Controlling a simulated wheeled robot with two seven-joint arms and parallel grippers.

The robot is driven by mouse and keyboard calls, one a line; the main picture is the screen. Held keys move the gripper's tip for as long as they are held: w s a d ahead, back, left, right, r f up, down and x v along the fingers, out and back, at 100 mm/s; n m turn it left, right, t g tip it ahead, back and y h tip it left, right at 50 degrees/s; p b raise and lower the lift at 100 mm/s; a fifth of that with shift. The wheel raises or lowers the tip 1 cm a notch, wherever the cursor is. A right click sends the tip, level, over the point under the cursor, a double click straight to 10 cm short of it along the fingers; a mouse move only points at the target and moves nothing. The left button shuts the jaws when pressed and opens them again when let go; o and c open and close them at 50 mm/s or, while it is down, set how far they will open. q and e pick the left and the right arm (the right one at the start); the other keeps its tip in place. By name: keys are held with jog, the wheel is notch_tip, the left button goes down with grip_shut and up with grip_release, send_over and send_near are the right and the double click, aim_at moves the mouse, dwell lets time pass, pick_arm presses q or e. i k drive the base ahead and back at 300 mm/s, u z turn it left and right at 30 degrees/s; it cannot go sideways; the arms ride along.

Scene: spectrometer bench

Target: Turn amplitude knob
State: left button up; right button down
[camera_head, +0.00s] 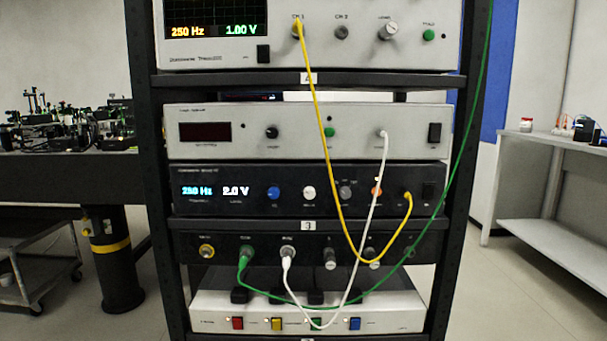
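A black generator unit (230,207) sits mid-rack, its display (216,190) reading 250 Hz and 2.0 V. On its front are a blue knob (273,193), a white knob (309,193), a grey knob (345,193) and an orange knob or button (377,193). Their labels are too small to read, so I cannot tell which is the amplitude knob. Above, an oscilloscope (225,54) shows 250 Hz and 1.00 V. Neither of my grippers is in view.
The black rack (150,180) also holds a white unit (225,154), a dark patch unit (215,238) and a power strip (265,307). Yellow (321,127), white (374,194) and green (448,178) cables hang across the fronts. Side tables stand left and right.

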aim_at(309, 192)
jog(key=k, duration=0.6)
jog(key=u, duration=0.7)
jog(key=i, duration=1.3)
jog(key=z, duration=0.25)
